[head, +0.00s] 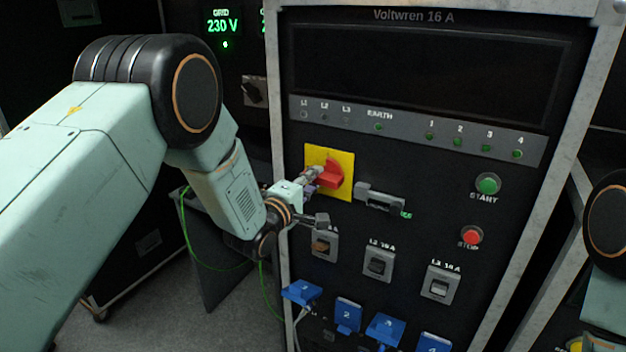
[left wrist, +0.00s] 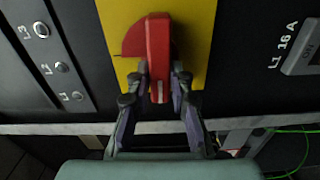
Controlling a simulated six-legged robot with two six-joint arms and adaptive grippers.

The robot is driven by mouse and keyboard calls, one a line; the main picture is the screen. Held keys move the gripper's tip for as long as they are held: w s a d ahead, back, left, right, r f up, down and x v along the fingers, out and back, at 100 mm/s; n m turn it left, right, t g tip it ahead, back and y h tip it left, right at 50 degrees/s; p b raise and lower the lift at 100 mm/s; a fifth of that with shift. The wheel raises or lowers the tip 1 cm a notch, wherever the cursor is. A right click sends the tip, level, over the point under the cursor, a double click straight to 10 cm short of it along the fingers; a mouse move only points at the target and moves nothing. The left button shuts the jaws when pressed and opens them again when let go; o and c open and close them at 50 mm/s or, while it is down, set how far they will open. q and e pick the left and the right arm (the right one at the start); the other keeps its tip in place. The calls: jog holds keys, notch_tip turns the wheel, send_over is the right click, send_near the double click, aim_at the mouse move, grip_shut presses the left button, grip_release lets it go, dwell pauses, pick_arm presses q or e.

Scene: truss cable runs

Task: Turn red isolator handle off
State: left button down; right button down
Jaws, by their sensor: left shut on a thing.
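The red isolator handle (head: 330,174) sits on a yellow plate (head: 345,160) on the front of the black cabinet labelled Voltwren 16 A. My left gripper (head: 316,176) reaches it from the left and is shut on it. In the left wrist view the red handle (left wrist: 159,50) stands between the two fingers of my left gripper (left wrist: 163,85), with the yellow plate (left wrist: 195,30) behind. Part of the handle is hidden by the fingers in the head view. My right gripper is not in view; only part of my right arm shows at the right edge.
A grey latch-like handle (head: 380,198) sticks out right of the yellow plate. Breaker switches (head: 379,263) and blue sockets (head: 347,314) lie below. A green START button (head: 488,184) and red STOP button (head: 472,235) are at right. A green cable (head: 188,225) hangs at left.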

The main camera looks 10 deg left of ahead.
pick_arm(q)
jog(key=shift+f+n, duration=0.1)
jog(key=shift+n, duration=0.3)
jog(key=c, duration=1.2)
grip_release()
jog(key=v, duration=1.2)
